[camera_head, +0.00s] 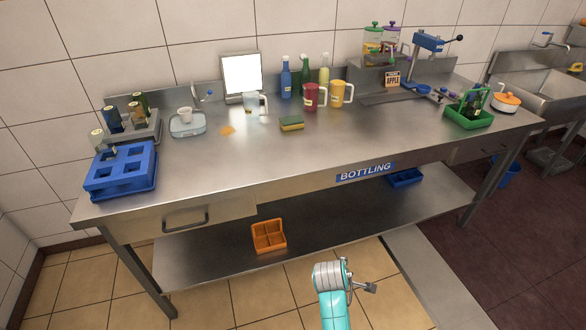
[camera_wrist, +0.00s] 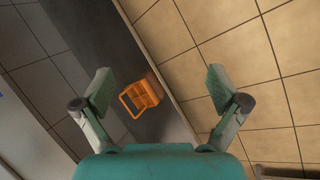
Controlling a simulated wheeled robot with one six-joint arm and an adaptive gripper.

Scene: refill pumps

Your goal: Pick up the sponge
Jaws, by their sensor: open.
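The sponge (camera_head: 291,123), yellow with a green top, lies on the steel table (camera_head: 230,165) near the middle, in front of the bottles. It does not show in the wrist view. My gripper (camera_wrist: 160,88) is open and empty in the wrist view, its two green fingers spread wide. In the head view my arm's end (camera_head: 345,280) is in front of the table and low in the picture, well apart from the sponge.
An orange spill (camera_head: 227,130) and a clear mug (camera_head: 254,106) are left of the sponge. A red mug (camera_head: 314,97) and a yellow mug (camera_head: 339,94) stand behind it to the right. An orange crate (camera_head: 268,237) sits on the lower shelf. The tabletop before the sponge is clear.

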